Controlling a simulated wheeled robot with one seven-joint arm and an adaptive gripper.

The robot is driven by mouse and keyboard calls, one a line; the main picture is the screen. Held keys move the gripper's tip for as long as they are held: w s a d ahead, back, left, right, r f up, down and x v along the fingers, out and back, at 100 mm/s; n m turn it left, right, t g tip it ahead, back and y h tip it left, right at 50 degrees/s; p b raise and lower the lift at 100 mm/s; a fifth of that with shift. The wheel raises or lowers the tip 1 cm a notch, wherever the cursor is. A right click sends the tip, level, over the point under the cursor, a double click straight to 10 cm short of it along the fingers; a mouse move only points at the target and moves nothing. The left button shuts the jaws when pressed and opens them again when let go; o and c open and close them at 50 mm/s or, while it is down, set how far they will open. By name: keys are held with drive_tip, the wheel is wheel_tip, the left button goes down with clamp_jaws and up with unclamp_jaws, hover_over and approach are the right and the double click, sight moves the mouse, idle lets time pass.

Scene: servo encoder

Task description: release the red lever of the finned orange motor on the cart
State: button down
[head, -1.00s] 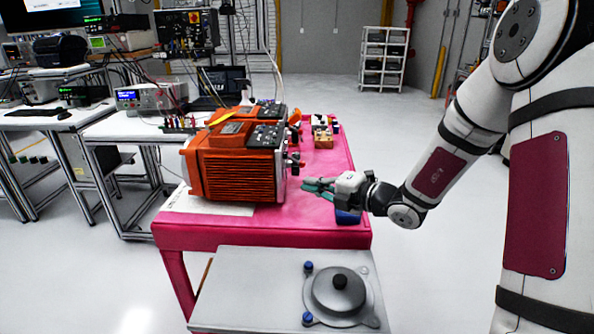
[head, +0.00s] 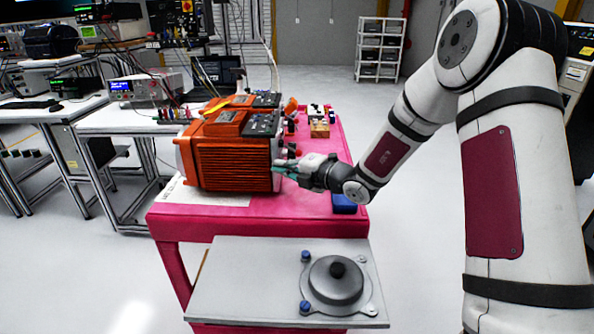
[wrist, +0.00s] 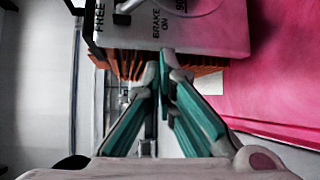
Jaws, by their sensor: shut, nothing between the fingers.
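The finned orange motor (head: 232,167) sits on the pink cart (head: 225,222). In the wrist view its fins (wrist: 130,66) show below a light grey end plate (wrist: 205,38) printed "FREE", "BRAKE ON" and "90". A round grey part is cut off at the top edge there. I cannot make out the red lever in either current view. My gripper (head: 280,167) is at the motor's right end. In the wrist view my gripper (wrist: 165,65) has its teal fingers together at the tips, with nothing between them. They overlap the plate's lower edge; I cannot tell whether they touch it.
A blue block (head: 344,204) lies under my wrist. Small parts, including a wooden block (head: 319,129), stand farther back on the cart. A grey plate with a round lidded fixture (head: 335,284) is in front. Another orange unit (head: 232,103) is behind the motor.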

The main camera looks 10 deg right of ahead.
sight(279, 156)
drive_tip(key=shift+w+d+r, duration=0.1)
drive_tip(key=shift+w+d, duration=0.2)
drive_tip(key=shift+d, duration=0.25)
drive_tip(key=shift+w+d+r, duration=0.15)
drive_tip(key=shift+w+d, duration=0.1)
drive_tip(key=shift+d, duration=0.35)
drive_tip(key=shift+w+d+r, duration=0.1)
drive_tip(key=shift+w+d, duration=0.2)
drive_tip(key=shift+d, duration=0.25)
drive_tip(key=shift+d, duration=0.1)
drive_tip(key=shift+r+h+p, duration=0.15)
drive_tip(key=shift+h+p, duration=0.15)
drive_tip(key=shift+p, duration=0.35)
